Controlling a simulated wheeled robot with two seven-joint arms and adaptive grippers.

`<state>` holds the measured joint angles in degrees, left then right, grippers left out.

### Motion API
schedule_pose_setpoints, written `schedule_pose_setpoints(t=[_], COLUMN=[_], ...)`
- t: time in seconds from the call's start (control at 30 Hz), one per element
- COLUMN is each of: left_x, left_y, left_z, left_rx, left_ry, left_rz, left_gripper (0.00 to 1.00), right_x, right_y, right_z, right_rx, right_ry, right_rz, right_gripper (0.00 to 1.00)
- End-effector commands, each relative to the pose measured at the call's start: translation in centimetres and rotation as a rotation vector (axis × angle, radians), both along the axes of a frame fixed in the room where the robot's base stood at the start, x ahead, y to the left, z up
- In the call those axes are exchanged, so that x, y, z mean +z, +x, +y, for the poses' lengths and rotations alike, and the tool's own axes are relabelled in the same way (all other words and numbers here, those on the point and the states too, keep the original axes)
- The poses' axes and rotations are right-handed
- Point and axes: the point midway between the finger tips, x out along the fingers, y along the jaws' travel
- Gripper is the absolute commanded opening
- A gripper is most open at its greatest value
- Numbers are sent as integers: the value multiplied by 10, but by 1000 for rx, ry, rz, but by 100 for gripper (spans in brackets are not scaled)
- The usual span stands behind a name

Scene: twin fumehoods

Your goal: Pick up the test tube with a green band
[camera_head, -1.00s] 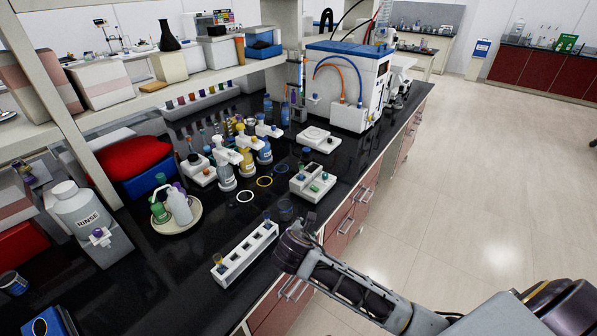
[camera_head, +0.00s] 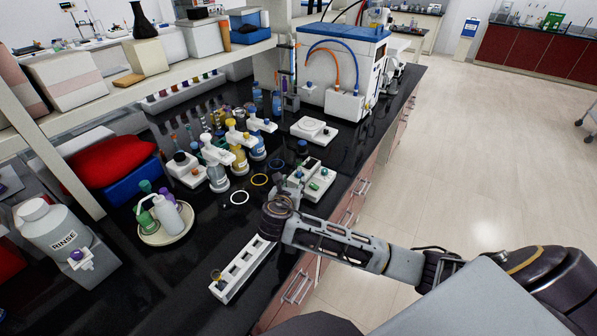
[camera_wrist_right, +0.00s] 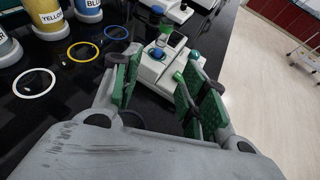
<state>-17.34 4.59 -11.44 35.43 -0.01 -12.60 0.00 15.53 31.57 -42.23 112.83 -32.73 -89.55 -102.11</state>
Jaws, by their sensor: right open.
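My right gripper (camera_head: 285,187) is open, over the black bench beside a white block (camera_head: 316,170) with green and dark fittings. In the right wrist view, the green-padded fingers (camera_wrist_right: 163,66) are spread apart, with the white block (camera_wrist_right: 152,72) beyond and between them. Upright items with blue and green parts (camera_wrist_right: 166,30) stand on that block; I cannot tell if one is the green-banded test tube. A white slotted rack (camera_head: 228,292) holds a tube with a yellowish part (camera_head: 215,276) at its near end. My arm hides the rack's far end. My left gripper is out of view.
Coloured rings (camera_head: 239,198) lie flat left of my right gripper. Several labelled bottles (camera_head: 239,160) stand behind them. A round tray (camera_head: 166,235) with wash bottles and a large RINSE bottle (camera_head: 48,228) are at left. The bench edge and open floor are at right.

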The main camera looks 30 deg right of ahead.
Motion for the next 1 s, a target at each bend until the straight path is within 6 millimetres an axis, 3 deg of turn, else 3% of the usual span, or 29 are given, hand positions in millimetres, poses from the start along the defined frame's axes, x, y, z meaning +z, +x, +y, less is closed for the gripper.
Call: schedule_pose_setpoints(t=[0.27, 0.6, 1.0], left_x=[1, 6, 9], left_y=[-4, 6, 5], left_z=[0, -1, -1], left_rx=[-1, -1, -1], left_ry=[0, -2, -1], left_rz=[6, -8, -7], left_gripper=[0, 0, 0], right_x=[-3, -17, -31], right_y=[5, 33, 61], right_z=[-5, -25, -46], right_rx=[-2, -2, -1], right_ry=[0, 1, 2], right_rz=[0, 1, 0], right_gripper=[43, 43, 43])
